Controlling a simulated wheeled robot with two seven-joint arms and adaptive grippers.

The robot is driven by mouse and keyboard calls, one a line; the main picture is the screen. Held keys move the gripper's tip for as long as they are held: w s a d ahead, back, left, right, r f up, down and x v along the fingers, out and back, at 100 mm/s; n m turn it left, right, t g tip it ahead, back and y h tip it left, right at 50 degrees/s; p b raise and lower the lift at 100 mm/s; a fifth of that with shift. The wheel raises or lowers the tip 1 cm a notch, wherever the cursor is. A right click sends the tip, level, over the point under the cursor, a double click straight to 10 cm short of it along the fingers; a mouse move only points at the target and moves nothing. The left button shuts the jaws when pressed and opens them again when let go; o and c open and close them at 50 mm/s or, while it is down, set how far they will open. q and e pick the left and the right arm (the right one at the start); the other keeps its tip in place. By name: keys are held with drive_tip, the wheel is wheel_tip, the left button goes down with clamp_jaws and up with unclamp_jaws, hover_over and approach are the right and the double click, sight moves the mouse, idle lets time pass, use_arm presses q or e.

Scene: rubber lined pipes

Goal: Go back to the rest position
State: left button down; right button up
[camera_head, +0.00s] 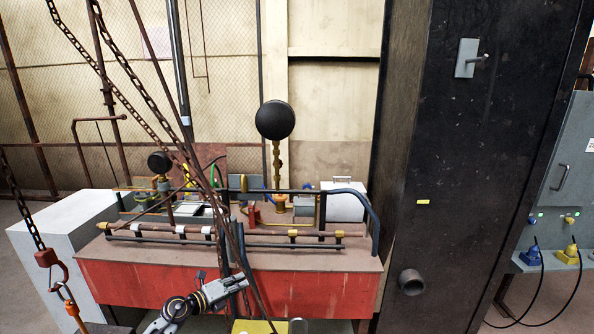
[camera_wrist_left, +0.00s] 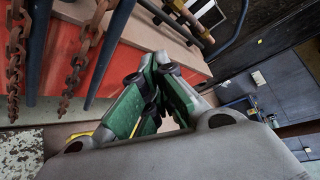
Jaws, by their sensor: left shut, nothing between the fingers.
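My left gripper (camera_head: 240,284) shows at the bottom of the head view, in front of the red side of the workbench (camera_head: 330,291). Its grey arm comes in from the lower left. In the left wrist view the gripper (camera_wrist_left: 154,110) has green finger pads close together, with nothing held between them. My right gripper is in neither view.
Rusty chains (camera_wrist_left: 79,62) and dark pipes hang near the left gripper. Pipes with yellow fittings (camera_head: 292,234) and a black ball-topped gauge (camera_head: 275,120) stand on the bench. A dark column (camera_head: 460,150) rises to the right; a white block (camera_head: 60,231) stands left.

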use_arm(q)
drive_tip(key=w+a+f+n+t+y, duration=0.3)
drive_tip(key=a+f+n+y, duration=0.4)
drive_tip(key=a+f+n, duration=0.65)
drive_tip(key=s+a+f+n+g+y, duration=0.2)
drive_tip(key=s+a+f+n, duration=0.3)
drive_tip(key=f, duration=0.5)
drive_tip(key=s+a+f+n+g+y, duration=0.25)
drive_tip(key=s+f+n, duration=0.25)
drive_tip(key=s+f, duration=0.3)
drive_tip(key=s+d+f+n+g, duration=0.2)
drive_tip(key=s+f+g, duration=0.1)
drive_tip(key=s+f, duration=0.8)
drive_tip(key=s+d+f+n+g, duration=0.2)
drive_tip(key=s+f+n+g, duration=0.1)
drive_tip(key=s+f, duration=0.8)
drive_tip(key=s+d+f+g, duration=0.1)
drive_tip(key=s+d+f, duration=0.1)
drive_tip(key=s, duration=0.8)
drive_tip(key=s+d+f+g+h, duration=0.1)
drive_tip(key=s+d, duration=0.3)
drive_tip(key=s, duration=0.6)
drive_tip(key=s+d+f+g+h+b, duration=0.1)
drive_tip(key=s+d, duration=0.3)
drive_tip(key=s, duration=0.6)
drive_tip(key=shift+s+f, duration=0.4)
drive_tip(key=shift+f, duration=0.5)
